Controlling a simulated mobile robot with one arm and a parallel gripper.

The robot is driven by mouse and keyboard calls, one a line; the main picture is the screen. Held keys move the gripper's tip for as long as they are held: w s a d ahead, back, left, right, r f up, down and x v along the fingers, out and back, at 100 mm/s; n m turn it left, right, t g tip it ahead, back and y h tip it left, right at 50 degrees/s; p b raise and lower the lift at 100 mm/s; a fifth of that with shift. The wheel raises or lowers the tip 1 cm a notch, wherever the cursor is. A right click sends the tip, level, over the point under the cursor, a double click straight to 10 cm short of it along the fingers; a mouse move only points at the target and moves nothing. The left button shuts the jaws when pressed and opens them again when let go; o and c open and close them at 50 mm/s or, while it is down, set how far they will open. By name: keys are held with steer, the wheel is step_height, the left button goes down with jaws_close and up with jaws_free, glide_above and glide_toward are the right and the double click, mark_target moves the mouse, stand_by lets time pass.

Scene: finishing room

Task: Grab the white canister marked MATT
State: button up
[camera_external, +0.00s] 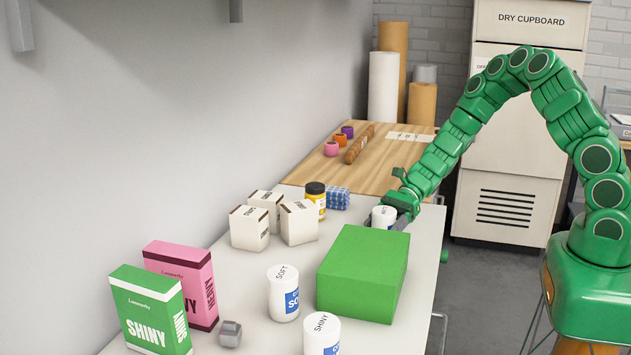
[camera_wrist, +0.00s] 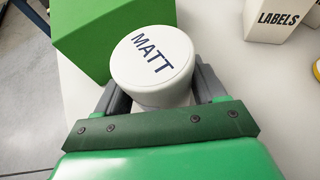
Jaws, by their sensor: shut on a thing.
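The white canister marked MATT (camera_wrist: 152,62) is between the grey fingers of my gripper (camera_wrist: 160,95) in the wrist view, with its lid lettering showing. My gripper is shut on it. In the external view the canister (camera_external: 383,216) shows behind the green box, partly hidden by the box and by my gripper (camera_external: 394,218). I cannot tell whether its base touches the table. Two other white canisters, marked SOFT (camera_external: 283,296) and SHINY (camera_external: 321,338), stand nearer the camera.
The green box (camera_external: 362,272) stands close to the held canister. Several white cartons (camera_external: 299,222), a yellow jar (camera_external: 316,197) and a blue checked item (camera_external: 337,198) stand to the left. Pink (camera_external: 184,284) and green SHINY (camera_external: 150,312) cartons stand front left.

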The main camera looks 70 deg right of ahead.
steer(key=shift+c, duration=1.4)
steer(key=shift+r, duration=0.15)
steer(key=shift+r, duration=4.9)
